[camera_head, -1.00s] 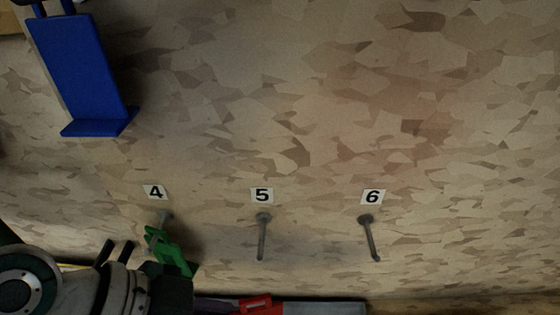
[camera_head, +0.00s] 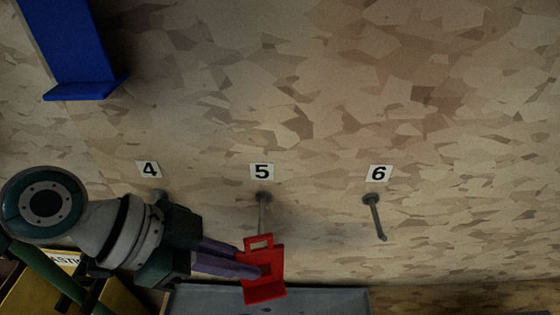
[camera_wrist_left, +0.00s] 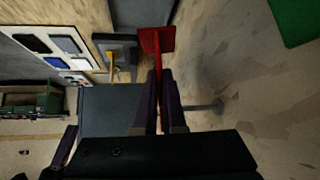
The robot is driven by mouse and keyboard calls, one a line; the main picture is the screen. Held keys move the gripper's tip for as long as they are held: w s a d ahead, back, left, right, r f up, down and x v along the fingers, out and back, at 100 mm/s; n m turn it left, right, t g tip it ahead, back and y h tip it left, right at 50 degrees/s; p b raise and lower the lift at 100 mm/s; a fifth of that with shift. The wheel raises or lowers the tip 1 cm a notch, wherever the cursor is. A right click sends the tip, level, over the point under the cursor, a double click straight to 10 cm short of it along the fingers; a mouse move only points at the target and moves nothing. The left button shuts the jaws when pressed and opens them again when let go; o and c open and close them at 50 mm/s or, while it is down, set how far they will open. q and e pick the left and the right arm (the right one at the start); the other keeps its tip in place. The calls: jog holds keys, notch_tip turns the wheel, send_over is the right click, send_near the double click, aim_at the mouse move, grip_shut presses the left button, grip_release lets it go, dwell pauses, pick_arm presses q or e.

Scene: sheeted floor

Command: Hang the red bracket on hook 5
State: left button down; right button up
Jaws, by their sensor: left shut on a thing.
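My left gripper (camera_head: 254,270) is shut on the red bracket (camera_head: 264,289), a bent plate with a rectangular opening near its top. The bracket is roughly upright just below hook 5 (camera_head: 262,208) in the head view; I cannot tell its gap to the hook in depth. The label 5 (camera_head: 262,172) is above that hook. In the left wrist view the red bracket (camera_wrist_left: 157,42) extends beyond the purple fingers (camera_wrist_left: 158,105), and a metal peg (camera_wrist_left: 205,107) sticks out from the wall beside them. My right gripper is not in view.
Hook 6 (camera_head: 374,212) is bare on the right. My left arm covers most of hook 4 (camera_head: 158,192). A blue bracket (camera_head: 75,55) is at upper left. A grey surface (camera_head: 205,299) and a yellow box (camera_head: 30,292) lie below. The wall between hooks 5 and 6 is clear.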

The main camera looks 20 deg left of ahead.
pick_arm(q)
jog(key=shift+w+a+f+b, duration=0.15)
jog(key=shift+w+a+b, duration=0.05)
jog(key=shift+w+b, duration=0.5)
jog(key=shift+w+a+f+b, duration=0.2)
jog(key=shift+w+b, duration=0.35)
jog(key=shift+w, duration=0.2)
jog(key=shift+w+a+f+b, duration=0.15)
jog(key=shift+w+a+b, duration=0.05)
jog(key=shift+w+b, duration=0.5)
jog(key=c, duration=0.9)
grip_release()
jog(key=shift+f, duration=0.1)
